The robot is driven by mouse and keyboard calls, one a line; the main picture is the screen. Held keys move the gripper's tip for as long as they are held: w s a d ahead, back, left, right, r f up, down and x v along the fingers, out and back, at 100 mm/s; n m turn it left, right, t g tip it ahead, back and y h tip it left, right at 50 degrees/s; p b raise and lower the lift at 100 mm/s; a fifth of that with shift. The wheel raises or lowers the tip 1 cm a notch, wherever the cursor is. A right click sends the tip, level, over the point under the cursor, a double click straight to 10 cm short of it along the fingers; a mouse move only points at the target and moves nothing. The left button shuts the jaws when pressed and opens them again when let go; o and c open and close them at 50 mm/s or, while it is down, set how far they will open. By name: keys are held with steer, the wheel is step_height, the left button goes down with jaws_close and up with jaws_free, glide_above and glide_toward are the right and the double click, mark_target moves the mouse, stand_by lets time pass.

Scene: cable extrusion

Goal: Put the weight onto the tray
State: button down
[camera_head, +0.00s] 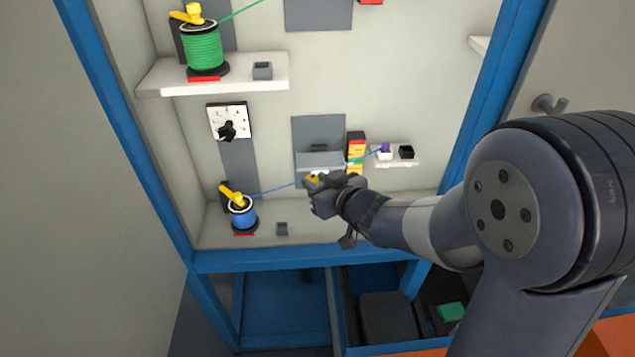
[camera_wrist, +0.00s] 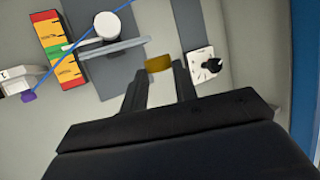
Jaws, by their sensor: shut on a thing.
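My gripper (camera_head: 316,184) is shut on a small yellow, brass-coloured weight (camera_head: 313,179). In the wrist view, the weight (camera_wrist: 158,64) sits between the two fingertips (camera_wrist: 160,69). A grey tray (camera_head: 320,160) is at the back panel, close behind the gripper in the head view. In the wrist view, the tray's long edge (camera_wrist: 128,46) ends just left of the weight, with a gap between them in the picture. I cannot tell the depth between weight and tray. My gripper hides part of the tray's lower area in the head view.
A blue cable (camera_head: 272,189) runs from the blue spool (camera_head: 242,213) past the tray. A red-yellow-green gauge (camera_head: 355,152) stands right of the tray. A dial (camera_head: 228,125) is at left. A green spool (camera_head: 203,48) is on the upper shelf (camera_head: 240,72).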

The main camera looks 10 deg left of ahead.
mark_target(314, 168)
steer(key=shift+a+r, duration=0.15)
steer(key=shift+a, duration=0.05)
steer(key=w+a, duration=0.1)
steer(key=w, duration=0.2)
steer(key=w+f+p, duration=0.1)
steer(key=w, duration=0.3)
steer(key=w+a+p, duration=0.1)
steer(key=w, duration=0.2)
steer(key=shift+w+a+f, duration=0.15)
steer(key=shift+w+a, duration=0.15)
steer(key=shift+w, duration=0.05)
steer(key=shift+f+b, duration=0.55)
steer(key=shift+f, duration=0.4)
steer(key=shift+s, duration=0.1)
steer(key=shift+f+b, duration=1)
steer(key=shift+f, duration=0.2)
steer(key=c, duration=1)
jaws_free()
steer(key=shift+c, duration=0.2)
